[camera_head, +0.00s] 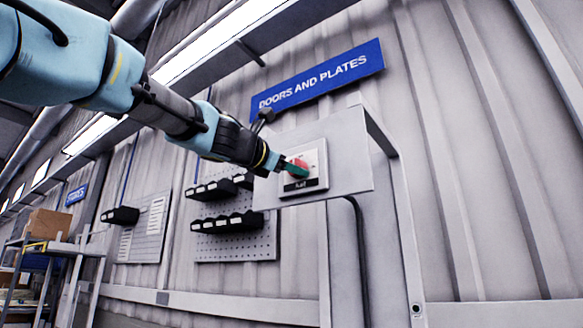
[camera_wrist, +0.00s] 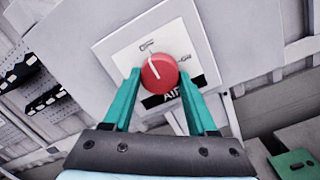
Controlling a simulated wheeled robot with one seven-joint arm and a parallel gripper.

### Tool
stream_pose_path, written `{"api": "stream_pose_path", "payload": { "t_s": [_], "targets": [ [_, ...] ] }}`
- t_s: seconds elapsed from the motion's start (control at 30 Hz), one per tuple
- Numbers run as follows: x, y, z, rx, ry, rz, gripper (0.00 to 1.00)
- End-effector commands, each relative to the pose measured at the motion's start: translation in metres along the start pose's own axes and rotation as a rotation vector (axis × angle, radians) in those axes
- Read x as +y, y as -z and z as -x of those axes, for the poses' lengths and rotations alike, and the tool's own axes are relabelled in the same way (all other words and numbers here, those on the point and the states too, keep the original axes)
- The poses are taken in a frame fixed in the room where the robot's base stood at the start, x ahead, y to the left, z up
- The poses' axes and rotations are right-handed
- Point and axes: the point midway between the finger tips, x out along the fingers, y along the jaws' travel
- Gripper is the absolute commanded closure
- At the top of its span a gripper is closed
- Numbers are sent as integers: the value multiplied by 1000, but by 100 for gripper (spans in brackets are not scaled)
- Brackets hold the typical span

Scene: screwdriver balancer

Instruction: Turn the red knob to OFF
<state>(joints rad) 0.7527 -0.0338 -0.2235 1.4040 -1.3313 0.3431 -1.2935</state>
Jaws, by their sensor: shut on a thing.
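The red knob (camera_wrist: 159,71) sits on a pale square switch plate (camera_wrist: 124,52) with a black AIR label (camera_wrist: 160,101) below it. A white line on the knob runs up and slightly left, toward a small mark at the plate's top that looks like OFF. Another small mark lies to the knob's right. My gripper (camera_wrist: 160,78) is shut on the knob, its green fingers on the knob's left and right sides. In the head view, the knob (camera_head: 298,164) is partly hidden by a green finger.
The switch plate is on a grey panel (camera_head: 345,150) held by a metal frame (camera_head: 404,220). A blue DOORS AND PLATES sign (camera_head: 318,80) hangs above. Black bins (camera_head: 226,222) on a pegboard (camera_head: 240,247) are left of the panel. A cable (camera_head: 360,240) runs down below it.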

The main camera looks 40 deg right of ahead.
Motion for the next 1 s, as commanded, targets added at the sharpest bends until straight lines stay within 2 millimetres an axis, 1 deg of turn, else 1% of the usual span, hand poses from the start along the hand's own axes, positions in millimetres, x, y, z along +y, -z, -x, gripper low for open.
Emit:
{"api": "stream_pose_path", "payload": {
  "t_s": [0.23,0.27,0.5,0.7,0.8,0.87,0.97,1.0],
  "targets": [
    [-1,2,0,3,2,2,98],
    [-1,2,0,2,2,2,39],
    [0,1,0,1,1,1,12],
    [0,0,0,0,1,0,12],
    [0,1,3,0,0,0,12],
    [-1,1,8,-1,0,-1,12],
    [-1,2,24,-1,-2,-3,12],
    [-2,3,31,-1,-2,-2,12]
  ]
}}
